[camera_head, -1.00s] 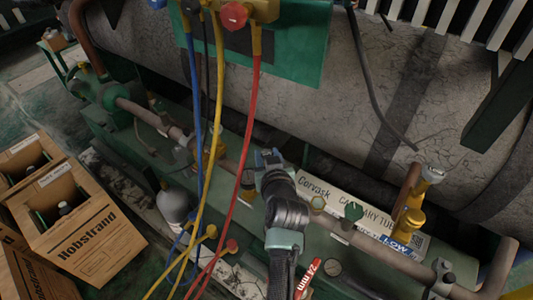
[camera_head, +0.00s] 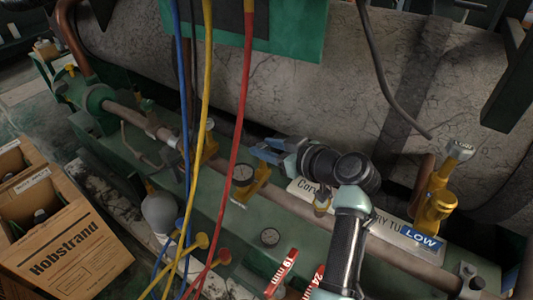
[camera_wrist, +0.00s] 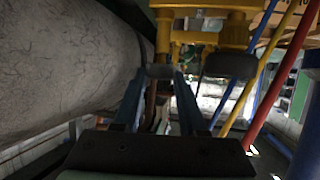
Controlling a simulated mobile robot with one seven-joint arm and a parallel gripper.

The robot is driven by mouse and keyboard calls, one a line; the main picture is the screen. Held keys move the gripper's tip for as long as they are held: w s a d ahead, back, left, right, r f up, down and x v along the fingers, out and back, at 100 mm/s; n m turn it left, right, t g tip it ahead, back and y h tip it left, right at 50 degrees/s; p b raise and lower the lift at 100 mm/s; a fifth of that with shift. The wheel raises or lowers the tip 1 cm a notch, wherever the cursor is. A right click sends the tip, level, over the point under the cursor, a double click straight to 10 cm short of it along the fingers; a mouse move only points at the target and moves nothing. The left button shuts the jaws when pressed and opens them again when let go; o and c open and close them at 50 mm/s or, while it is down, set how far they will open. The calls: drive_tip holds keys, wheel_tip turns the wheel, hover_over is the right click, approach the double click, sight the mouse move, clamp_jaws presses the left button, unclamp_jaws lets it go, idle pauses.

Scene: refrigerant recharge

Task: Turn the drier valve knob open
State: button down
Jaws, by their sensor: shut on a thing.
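My gripper (camera_head: 264,152) reaches in from the right, over the green base beside the big grey tank. In the wrist view its two blue fingers (camera_wrist: 158,92) close around a small dark grey piece (camera_wrist: 160,71), which seems to be the drier valve knob. That piece sits in front of yellow valve bodies (camera_wrist: 205,30). In the head view the fingers hide most of what they hold, so how far the knob is turned cannot be told.
Blue, yellow and red hoses (camera_head: 242,90) hang left of my gripper. The grey tank (camera_head: 300,75) runs behind it. A yellow valve with a LOW label (camera_head: 437,195) stands at right. A grey cylinder (camera_head: 159,211) and Hobstrand boxes (camera_head: 75,240) are at left.

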drive_tip(key=shift+f, duration=0.1)
idle(0.3)
drive_tip(key=shift+c, duration=2.2)
unclamp_jaws()
wheel_tip(320, 180, up, 10)
drive_tip(key=p, duration=0.4)
